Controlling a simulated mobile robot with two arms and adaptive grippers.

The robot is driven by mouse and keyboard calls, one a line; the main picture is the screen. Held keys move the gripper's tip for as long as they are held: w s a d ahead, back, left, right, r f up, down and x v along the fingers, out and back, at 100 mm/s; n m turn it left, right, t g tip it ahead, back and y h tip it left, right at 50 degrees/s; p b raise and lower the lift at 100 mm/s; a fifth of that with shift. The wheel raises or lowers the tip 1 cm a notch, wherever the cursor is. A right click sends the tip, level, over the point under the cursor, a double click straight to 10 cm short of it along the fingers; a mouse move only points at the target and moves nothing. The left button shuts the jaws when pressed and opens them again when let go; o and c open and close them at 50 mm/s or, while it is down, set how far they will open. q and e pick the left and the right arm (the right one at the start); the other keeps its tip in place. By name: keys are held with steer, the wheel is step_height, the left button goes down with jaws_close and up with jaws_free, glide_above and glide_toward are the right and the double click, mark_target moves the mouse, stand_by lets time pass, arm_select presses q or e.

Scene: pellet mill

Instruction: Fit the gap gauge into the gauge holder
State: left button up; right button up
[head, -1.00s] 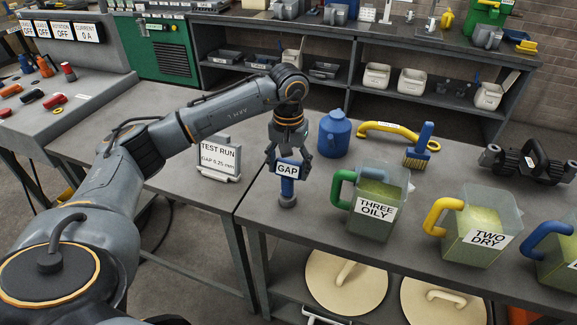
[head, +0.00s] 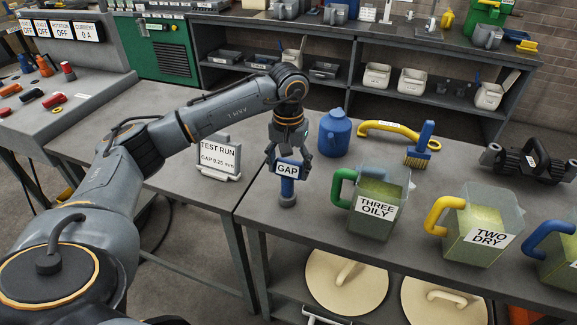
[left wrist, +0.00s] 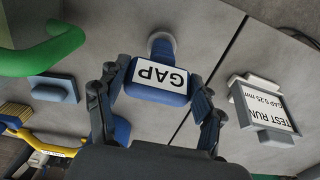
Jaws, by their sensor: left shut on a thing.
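The gap gauge (head: 287,184) has a blue handle and a white GAP label, and it stands upright near the left edge of the right-hand table. My left gripper (head: 287,166) is above it and shut on it, with one finger on each side of the label. In the left wrist view the gauge (left wrist: 158,90) sits between the fingers. A grey round piece (head: 288,201) is at its lower end, close to the tabletop; I cannot tell whether this is the gauge holder or part of the gauge. My right gripper is not in view.
A TEST RUN sign (head: 219,158) stands left on the neighbouring table, across a narrow gap. A blue canister (head: 334,135) is behind the gauge, and the THREE OILY jug (head: 378,203) stands close on its right. A brush (head: 420,150) lies farther back.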

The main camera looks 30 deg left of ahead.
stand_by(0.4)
arm_select(q)
steer(key=o, duration=1.9)
steer(key=shift+c, duration=0.2)
steer(key=shift+o, duration=0.6)
steer(key=shift+r+p, duration=2.05)
steer(key=shift+r, duration=1.45)
